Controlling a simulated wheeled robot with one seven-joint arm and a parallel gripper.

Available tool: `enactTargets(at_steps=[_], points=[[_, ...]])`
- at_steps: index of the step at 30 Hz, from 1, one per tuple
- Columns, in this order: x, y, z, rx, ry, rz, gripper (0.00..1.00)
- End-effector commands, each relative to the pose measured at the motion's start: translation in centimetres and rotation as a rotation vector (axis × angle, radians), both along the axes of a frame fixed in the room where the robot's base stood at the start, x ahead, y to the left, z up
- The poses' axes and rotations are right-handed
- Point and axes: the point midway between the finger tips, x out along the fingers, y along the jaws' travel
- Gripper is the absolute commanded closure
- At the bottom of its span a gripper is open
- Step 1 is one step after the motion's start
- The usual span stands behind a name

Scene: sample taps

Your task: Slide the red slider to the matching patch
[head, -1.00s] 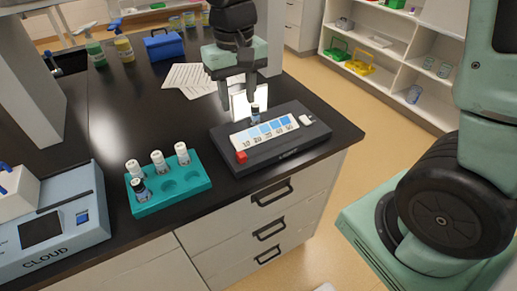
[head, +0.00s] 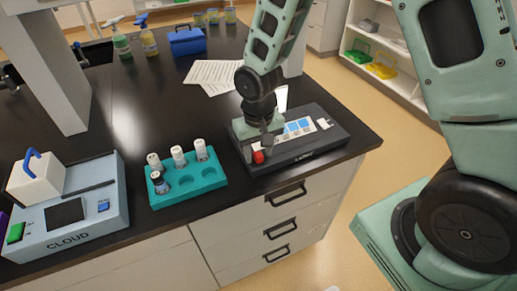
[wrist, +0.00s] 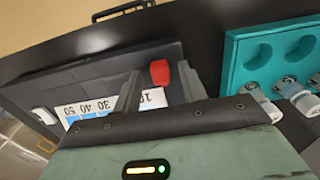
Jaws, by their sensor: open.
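The red slider (head: 258,157) sits at the left end of the dark comparator block (head: 300,153), at its front edge. A strip of blue patches (head: 298,127) with numbers runs along the block's top; my arm hides part of it. My gripper (head: 256,153) is open and low over the block's left end, at the slider. In the wrist view the slider (wrist: 159,72) shows between the two spread fingers, nearer the right finger, with a gap on each side. The numbers 10, 30, 40 and 50 on the strip (wrist: 98,105) are readable there.
A teal rack (head: 188,187) with several vials stands left of the block. A grey-blue CLOUD meter (head: 105,225) is further left. Papers (head: 214,76), bottles and a blue box (head: 187,41) are behind. A white knob (head: 324,124) is at the block's right end.

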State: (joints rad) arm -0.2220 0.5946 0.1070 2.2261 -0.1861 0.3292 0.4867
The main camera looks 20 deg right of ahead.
Motion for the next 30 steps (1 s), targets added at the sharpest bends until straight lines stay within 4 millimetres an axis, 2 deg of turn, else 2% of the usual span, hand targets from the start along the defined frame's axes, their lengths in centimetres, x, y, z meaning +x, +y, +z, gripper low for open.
enactTargets(at_steps=[8,9,13,19,23,30], points=[[0.0,0.0,-0.2,0.000,0.000,0.000,0.58],[0.0,0.0,-0.2,0.000,0.000,0.000,0.64],[0.0,0.0,-0.2,0.000,0.000,0.000,1.00],[0.0,-0.5,-0.1,0.000,0.000,-0.003,1.00],[0.1,-3.1,0.0,0.000,0.000,-0.008,1.00],[0.1,-8.9,0.0,0.000,-0.001,-0.007,1.00]])
